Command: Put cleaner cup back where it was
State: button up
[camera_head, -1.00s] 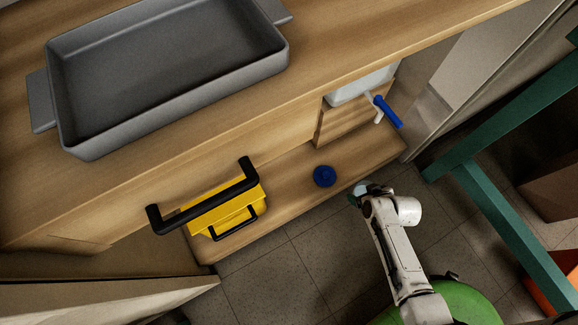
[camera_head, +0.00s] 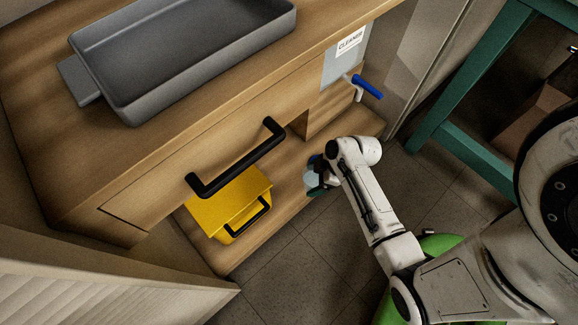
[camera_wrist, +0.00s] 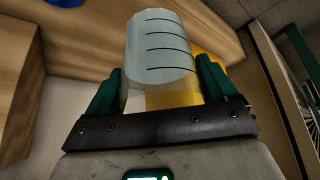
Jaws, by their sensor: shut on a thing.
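The cleaner cup (camera_wrist: 160,50) is a pale, translucent cup with black level lines. In the wrist view it stands between the two green fingers of my gripper (camera_wrist: 157,88), which is shut on it. In the head view my gripper (camera_head: 321,181) is at the front edge of the low wooden shelf (camera_head: 290,205), and only a pale bit of the cup (camera_head: 311,180) shows. A round blue thing (camera_head: 314,160) lies on the shelf just behind the gripper, mostly hidden. The cleaner container (camera_head: 343,62), labelled CLEANER, has a blue tap handle (camera_head: 367,87).
A yellow box (camera_head: 228,203) with a black handle sits on the shelf left of my gripper. A black drawer handle (camera_head: 238,160) juts out above it. A grey tray (camera_head: 185,60) is on the counter. A green frame (camera_head: 465,100) stands at right. Bare shelf lies between box and gripper.

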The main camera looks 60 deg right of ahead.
aim_at(308, 170)
jog(key=w, duration=0.1)
jog(key=w+f+b, duration=0.1)
jog(key=w+d+f, duration=0.1)
jog(key=w, duration=0.1)
jog(key=shift+w+f+b, duration=0.1)
jog(key=shift+f+b, duration=0.05)
jog(key=shift+b, duration=0.2)
jog(key=shift+w+d+f+b, duration=0.15)
jog(key=shift+w+f+b, duration=0.7)
jog(key=shift+f, duration=0.6)
jog(key=shift+w+d+f+b, duration=0.1)
jog(key=shift+w+f+b, duration=0.8)
jog(key=shift+f, duration=0.5)
jog(key=shift+w+d+f+b, duration=0.15)
jog(key=shift+w+f+b, duration=0.7)
jog(key=shift+f, duration=0.6)
jog(key=shift+s, duration=0.15)
jog(key=shift+f, duration=0.15)
jog(key=o, duration=1.1)
